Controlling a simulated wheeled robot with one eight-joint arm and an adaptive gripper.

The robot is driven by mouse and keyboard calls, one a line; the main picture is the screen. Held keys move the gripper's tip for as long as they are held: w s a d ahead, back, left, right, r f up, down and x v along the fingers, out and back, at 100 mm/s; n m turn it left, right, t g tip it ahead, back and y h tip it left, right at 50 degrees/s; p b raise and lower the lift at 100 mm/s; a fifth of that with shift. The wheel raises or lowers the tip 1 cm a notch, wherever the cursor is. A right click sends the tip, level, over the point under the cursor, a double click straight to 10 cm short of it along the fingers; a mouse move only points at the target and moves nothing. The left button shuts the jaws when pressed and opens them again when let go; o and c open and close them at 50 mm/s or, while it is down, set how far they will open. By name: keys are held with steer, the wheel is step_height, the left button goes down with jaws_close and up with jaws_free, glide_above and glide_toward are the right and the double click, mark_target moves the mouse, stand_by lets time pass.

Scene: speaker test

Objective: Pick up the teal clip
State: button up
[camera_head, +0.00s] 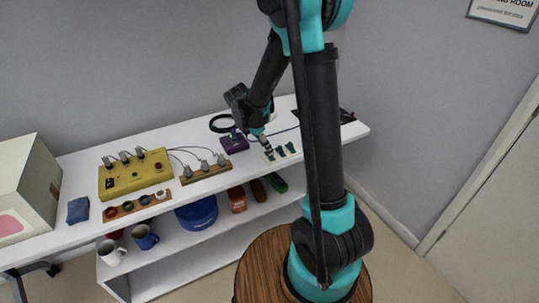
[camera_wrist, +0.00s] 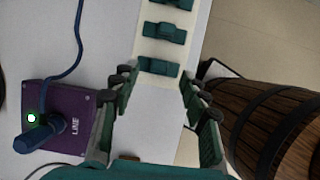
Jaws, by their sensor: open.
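Several small teal clips sit in a row on a pale strip. In the wrist view the nearest clip (camera_wrist: 158,67) lies just beyond and between my fingertips, with another clip (camera_wrist: 166,33) behind it and a third cut off at the top edge. My gripper (camera_wrist: 158,86) is open and empty, its teal fingers on either side of the strip's near end. In the head view my gripper (camera_head: 266,146) points down at the left end of the row, partly covering it; clips (camera_head: 279,152) show to its right. I cannot tell the exact gap to the nearest clip.
A purple box (camera_wrist: 65,120) marked LINE, with a blue plug and cable, stands left of my fingers. A wooden barrel (camera_wrist: 270,125) is at right, below the white shelf (camera_head: 225,183). A yellow box (camera_head: 135,177) and a wooden plug strip (camera_head: 206,172) lie farther left.

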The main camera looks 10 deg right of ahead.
steer(key=shift+x, duration=1.55)
steer(key=shift+r, duration=0.1)
steer(key=c, duration=0.8)
steer(key=shift+c, duration=0.2)
step_height(320, 180, up, 20)
